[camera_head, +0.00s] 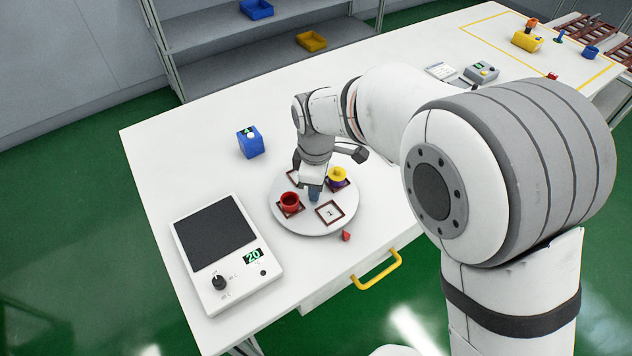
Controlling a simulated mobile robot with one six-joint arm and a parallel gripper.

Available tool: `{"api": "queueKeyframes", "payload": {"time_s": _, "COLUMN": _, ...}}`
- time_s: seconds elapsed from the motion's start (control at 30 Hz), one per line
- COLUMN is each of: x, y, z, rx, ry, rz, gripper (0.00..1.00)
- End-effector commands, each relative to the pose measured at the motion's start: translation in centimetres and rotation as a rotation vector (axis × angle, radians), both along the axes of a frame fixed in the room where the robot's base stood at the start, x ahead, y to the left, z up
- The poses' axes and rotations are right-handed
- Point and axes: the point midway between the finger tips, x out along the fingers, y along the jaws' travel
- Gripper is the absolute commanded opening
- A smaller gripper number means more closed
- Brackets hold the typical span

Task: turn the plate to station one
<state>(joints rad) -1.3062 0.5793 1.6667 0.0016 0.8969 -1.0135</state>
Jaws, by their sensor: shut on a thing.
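The round white plate (298,226) lies on the white table, left of my arm. Dark-framed squares are set around its top. A red pot (290,201) sits on the left square. A yellow-topped purple pot (337,178) sits at the back right. The front square (330,212) is empty and bears a mark like a 1. A small red marker (346,236) lies on the table just off the plate's front right edge. My gripper (313,188) points down over the plate's middle, shut on a blue knob (314,196). The gripper partly hides the back squares.
A panel (262,287) with a dark top, dial and green "20" display stands front left. A blue box (250,142) stands behind the plate. A yellow drawer handle (377,270) juts from the front edge. The left table corner is clear.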

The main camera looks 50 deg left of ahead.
Motion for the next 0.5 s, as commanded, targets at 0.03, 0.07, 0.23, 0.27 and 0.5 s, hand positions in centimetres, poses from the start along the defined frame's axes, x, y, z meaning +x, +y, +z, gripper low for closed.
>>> {"api": "queueKeyframes", "payload": {"time_s": 0.03, "x": 0.2, "y": 0.1, "z": 0.1, "rx": 0.002, "ry": -0.006, "rz": 0.007, "gripper": 0.0}}
{"api": "queueKeyframes", "payload": {"time_s": 0.07, "x": 0.1, "y": 0.2, "z": 0.1, "rx": 0.002, "ry": -0.006, "rz": 0.011, "gripper": 0.0}}
{"api": "queueKeyframes", "payload": {"time_s": 0.23, "x": -0.5, "y": 0.6, "z": 0.1, "rx": 0.003, "ry": -0.007, "rz": 0.023, "gripper": 0.0}}
{"api": "queueKeyframes", "payload": {"time_s": 0.27, "x": -0.6, "y": 0.6, "z": 0.1, "rx": 0.003, "ry": -0.006, "rz": 0.024, "gripper": 0.0}}
{"api": "queueKeyframes", "payload": {"time_s": 0.5, "x": -1.1, "y": 0.8, "z": 0.1, "rx": 0.005, "ry": -0.005, "rz": 0.03, "gripper": 0.28}}
